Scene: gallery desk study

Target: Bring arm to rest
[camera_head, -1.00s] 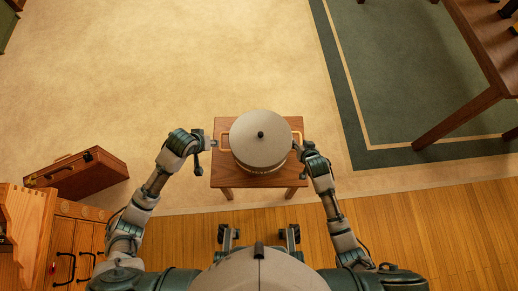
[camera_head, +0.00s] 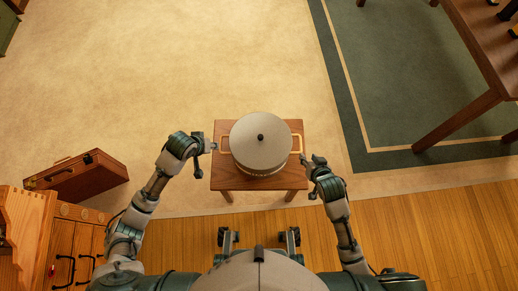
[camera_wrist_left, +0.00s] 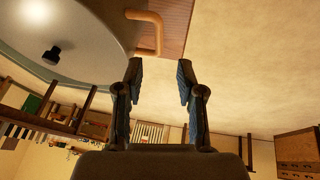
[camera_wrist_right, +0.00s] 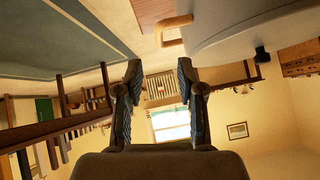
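A pale round lidded pot (camera_head: 250,135) with a dark knob stands upright on a small wooden table (camera_head: 228,181). It has loop handles at its left (camera_head: 223,144) and right (camera_head: 297,143). My left gripper (camera_head: 208,147) is open and empty beside the left handle. In the left wrist view that tan handle (camera_wrist_left: 158,35) lies beyond the fingertips, not between them. My right gripper (camera_head: 312,162) is open and empty, just right of the table edge and apart from the pot. In the right wrist view the right handle (camera_wrist_right: 160,30) lies beyond its fingertips.
A brown case (camera_head: 78,178) stands on the pale carpet at the left. A wooden cabinet (camera_head: 72,238) is at the lower left, near my left arm. A larger table (camera_head: 470,118) stands at the upper right on a green rug (camera_head: 405,75). The carpet behind the small table is clear.

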